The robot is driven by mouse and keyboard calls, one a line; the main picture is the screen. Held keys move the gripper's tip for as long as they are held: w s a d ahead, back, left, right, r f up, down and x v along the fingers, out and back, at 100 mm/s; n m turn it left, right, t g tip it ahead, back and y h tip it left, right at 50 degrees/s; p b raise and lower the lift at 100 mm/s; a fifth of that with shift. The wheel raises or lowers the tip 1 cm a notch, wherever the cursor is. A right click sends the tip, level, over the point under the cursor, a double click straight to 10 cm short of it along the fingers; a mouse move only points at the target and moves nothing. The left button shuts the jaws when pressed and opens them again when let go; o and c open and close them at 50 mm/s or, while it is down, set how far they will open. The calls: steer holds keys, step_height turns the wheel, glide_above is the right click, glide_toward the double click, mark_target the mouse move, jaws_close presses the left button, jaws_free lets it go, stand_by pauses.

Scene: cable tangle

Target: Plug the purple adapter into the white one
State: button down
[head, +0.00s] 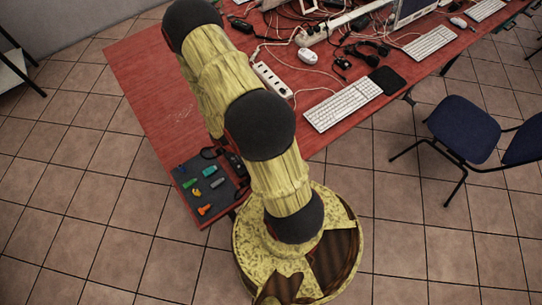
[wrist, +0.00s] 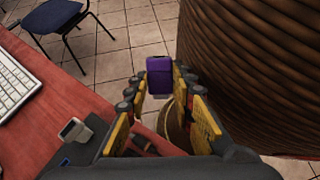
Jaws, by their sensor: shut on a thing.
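My gripper (wrist: 160,88) is shut on the purple adapter (wrist: 160,66), which sits between the fingertips in the wrist view. Its upper part shows above the fingers and its lower end is partly hidden. A small pale grey-white piece (wrist: 73,130) is at the lower left of the wrist view, apart from my gripper; I cannot tell whether it is the white adapter. In the head view a white rounded piece (head: 307,56) lies on the red table among cables, and I cannot tell what it is. My gripper and the purple adapter cannot be made out in the head view.
The red table (head: 140,75) holds a white power strip (head: 272,79), a keyboard (head: 343,104), a black pad (head: 387,80) and tangled cables. A dark mat (head: 196,168) with several small coloured pieces lies at the near corner. A blue chair (head: 463,128) stands right. The table's left part is clear.

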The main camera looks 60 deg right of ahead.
steer(key=w+d+r+n+t+h, duration=0.4)
steer(key=d+n+h, duration=0.5)
steer(key=h, duration=0.5)
steer(key=w+r+n, duration=0.2)
steer(key=w, duration=0.1)
steer(key=shift+w+d, duration=0.15)
steer(key=shift+w, duration=0.1)
steer(key=shift+f, duration=0.1)
steer(key=shift+f+b, duration=1.75)
steer(key=shift+f, duration=0.55)
steer(key=shift+f+b, duration=0.8)
steer(key=shift+f, duration=0.3)
steer(key=c, duration=1.4)
jaws_free()
